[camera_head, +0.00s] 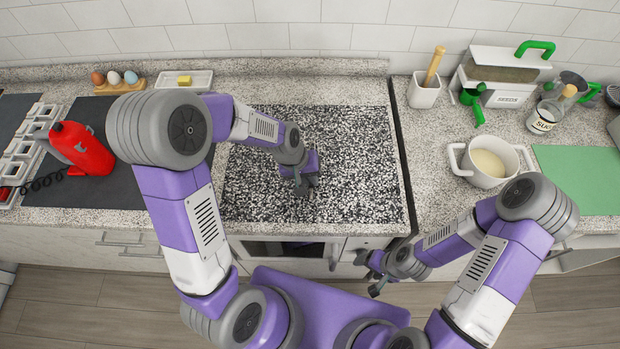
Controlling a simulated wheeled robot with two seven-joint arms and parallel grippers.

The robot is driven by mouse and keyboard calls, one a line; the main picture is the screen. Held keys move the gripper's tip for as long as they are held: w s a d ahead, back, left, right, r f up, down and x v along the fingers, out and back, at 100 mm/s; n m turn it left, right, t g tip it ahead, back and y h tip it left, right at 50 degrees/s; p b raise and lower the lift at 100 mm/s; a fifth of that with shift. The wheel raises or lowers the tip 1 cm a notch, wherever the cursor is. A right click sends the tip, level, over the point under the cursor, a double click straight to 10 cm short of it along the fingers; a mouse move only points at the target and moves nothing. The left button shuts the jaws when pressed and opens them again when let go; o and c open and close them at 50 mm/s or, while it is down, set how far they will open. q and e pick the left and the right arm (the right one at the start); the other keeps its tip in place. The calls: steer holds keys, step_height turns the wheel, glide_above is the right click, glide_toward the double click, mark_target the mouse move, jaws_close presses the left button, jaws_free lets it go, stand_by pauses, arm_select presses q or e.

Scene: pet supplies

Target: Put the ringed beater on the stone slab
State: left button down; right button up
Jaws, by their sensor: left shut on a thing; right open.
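A speckled black-and-white stone slab (350,150) lies flat in the middle of the counter. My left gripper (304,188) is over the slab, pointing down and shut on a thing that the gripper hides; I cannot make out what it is. A red appliance (85,150) with a coiled black cord, like a hand mixer, stands on the dark mat at the left. I cannot pick out a ringed beater for certain. My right gripper (368,276) is open and empty, in front of the counter's edge and below the slab's right corner.
At the right are a white pot (487,163), a white crock with a wooden handle (424,93), a seeds box (503,88), a jar (543,117) and a green mat (582,180). Eggs on a holder (120,85) and a butter dish (185,81) stand back left. Most of the slab is bare.

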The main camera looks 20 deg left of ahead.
arm_select(q)
steer(key=shift+f, duration=0.25)
steer(key=c, duration=1.5)
jaws_free()
steer(key=shift+f, duration=0.1)
steer(key=shift+r, duration=0.3)
steer(key=p+v, duration=0.2)
steer(key=v, duration=0.9)
steer(key=shift+a+r, duration=0.25)
steer(key=shift+r, duration=0.1)
steer(key=shift+s, duration=0.1)
